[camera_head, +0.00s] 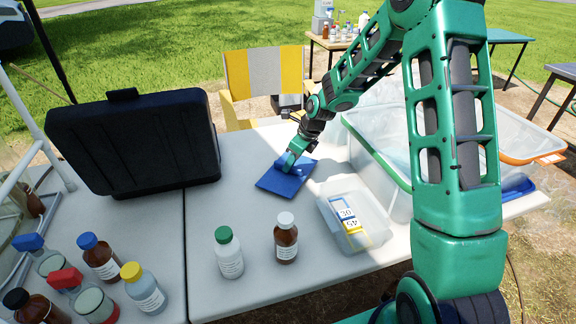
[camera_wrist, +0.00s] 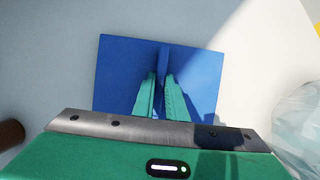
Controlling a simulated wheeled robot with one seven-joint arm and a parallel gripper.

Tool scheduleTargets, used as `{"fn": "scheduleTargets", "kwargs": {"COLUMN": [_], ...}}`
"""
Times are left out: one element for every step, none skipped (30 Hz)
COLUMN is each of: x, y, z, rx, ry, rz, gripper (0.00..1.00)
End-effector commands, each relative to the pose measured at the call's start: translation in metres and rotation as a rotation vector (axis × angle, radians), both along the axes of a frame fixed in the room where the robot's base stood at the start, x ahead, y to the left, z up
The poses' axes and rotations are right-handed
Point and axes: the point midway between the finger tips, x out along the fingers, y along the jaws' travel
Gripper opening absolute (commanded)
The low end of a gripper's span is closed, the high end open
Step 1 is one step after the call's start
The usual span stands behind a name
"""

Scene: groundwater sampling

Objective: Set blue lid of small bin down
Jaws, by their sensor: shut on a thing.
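The blue lid (camera_head: 284,182) of the small bin is a flat blue rectangle at the middle of the white table in the head view. It also fills the upper middle of the wrist view (camera_wrist: 120,75), with a raised ridge along its centre. My gripper (camera_head: 290,165) is over the lid, and in the wrist view its green fingers (camera_wrist: 164,92) are shut on the ridge. The lid is on or just above the tabletop; I cannot tell which. The small clear bin (camera_head: 345,215), open at the top with a number label, stands to the right of the lid.
A large clear bin (camera_head: 375,165) with a green rim stands behind the small bin. A green-capped bottle (camera_head: 228,255) and a white-capped brown bottle (camera_head: 286,240) stand in front of the lid. A black case (camera_head: 135,145) is at left.

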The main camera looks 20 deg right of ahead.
Motion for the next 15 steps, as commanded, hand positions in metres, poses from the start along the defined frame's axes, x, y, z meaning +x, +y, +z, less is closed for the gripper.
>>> {"fn": "scheduleTargets", "kwargs": {"x": [-0.0002,0.0000,0.0001,0.0001,0.0001,0.0001,0.0001,0.0000,0.0000,0.0000,0.0000,0.0000,0.0000,0.0000,0.0000], "y": [0.0003,0.0003,0.0002,0.0002,0.0002,0.0001,0.0001,0.0002,0.0002,0.0001,0.0001,0.0002,0.0002,0.0002,0.0002], "z": [-0.0026,-0.0028,-0.0025,-0.0023,-0.0023,-0.0022,-0.0022,-0.0024,-0.0032,-0.0036,-0.0033,-0.0033,-0.0033,-0.0033,-0.0032], "rx": [0.000,0.000,0.000,0.000,0.000,0.000,-0.001,0.000,0.000,0.000,0.000,0.000,0.000,0.000,0.000], "ry": [0.000,0.000,0.000,0.000,0.000,0.000,-0.001,0.000,0.000,0.000,0.000,0.000,0.000,0.000,0.000], "rz": [0.001,0.001,0.001,0.001,0.001,0.001,0.001,0.001,0.001,0.001,0.001,0.001,0.001,0.001,0.001], "gripper": [0.00,0.00,0.00,0.00,0.00,0.00,0.00,0.00,0.00,0.14,0.21,0.31,0.31,0.31,0.31]}}
